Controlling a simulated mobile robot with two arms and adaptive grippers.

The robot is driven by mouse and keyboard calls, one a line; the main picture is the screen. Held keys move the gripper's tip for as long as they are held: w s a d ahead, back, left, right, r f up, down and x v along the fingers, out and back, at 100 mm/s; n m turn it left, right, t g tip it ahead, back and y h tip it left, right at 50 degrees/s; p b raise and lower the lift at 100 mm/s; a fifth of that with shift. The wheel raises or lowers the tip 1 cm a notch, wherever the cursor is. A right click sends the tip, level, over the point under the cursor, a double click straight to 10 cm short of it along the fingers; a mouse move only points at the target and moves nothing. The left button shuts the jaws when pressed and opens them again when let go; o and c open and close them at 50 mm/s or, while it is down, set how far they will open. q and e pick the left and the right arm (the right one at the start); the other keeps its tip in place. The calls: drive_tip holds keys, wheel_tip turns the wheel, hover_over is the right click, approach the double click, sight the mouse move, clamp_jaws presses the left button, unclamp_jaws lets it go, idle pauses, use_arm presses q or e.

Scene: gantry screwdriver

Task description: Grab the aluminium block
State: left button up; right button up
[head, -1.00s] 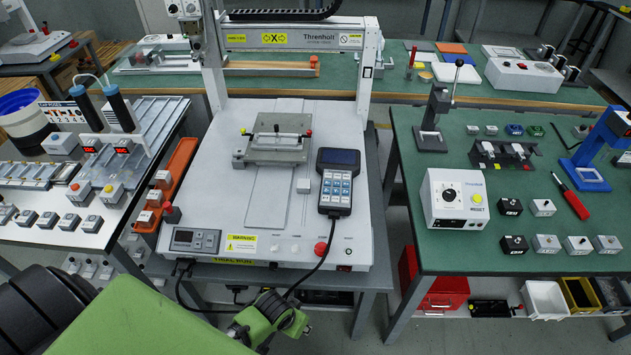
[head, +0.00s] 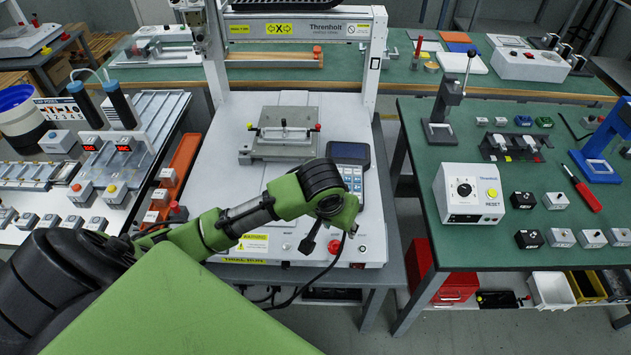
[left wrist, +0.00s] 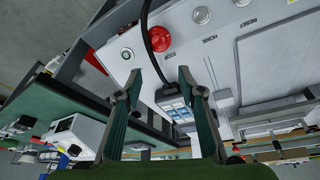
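A small light-grey block, which I take to be the aluminium block (left wrist: 223,97), sits on the gantry machine's bed beside the pendant in the left wrist view. In the head view my left arm now covers its spot. My left gripper (left wrist: 158,75) is open and empty in the left wrist view, its two fingers apart above the machine's front right corner. The block lies to the right of the fingers, apart from them. My right gripper is in neither view.
The pendant (head: 349,158) lies right of the fixture plate (head: 283,130), its cable looping over the front edge. A red button (left wrist: 160,39) stands near the gripper. The gantry frame (head: 372,70) rises behind. A green table (head: 440,185) is to the right.

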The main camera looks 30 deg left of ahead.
use_arm(q)
drive_tip(key=w+a+r+n+y, duration=0.2)
drive_tip(key=w+a+r+n, duration=0.45)
drive_tip(key=a, duration=0.65)
drive_tip(key=shift+m, duration=0.65)
drive_tip(key=x, duration=0.4)
drive_tip(key=w+x, duration=0.1)
drive_tip(key=x, duration=0.7)
drive_tip(key=shift+w+a+r, duration=0.2)
drive_tip(key=shift+w+r, duration=0.05)
drive_tip(key=shift+w, duration=0.05)
drive_tip(key=c, duration=0.9)
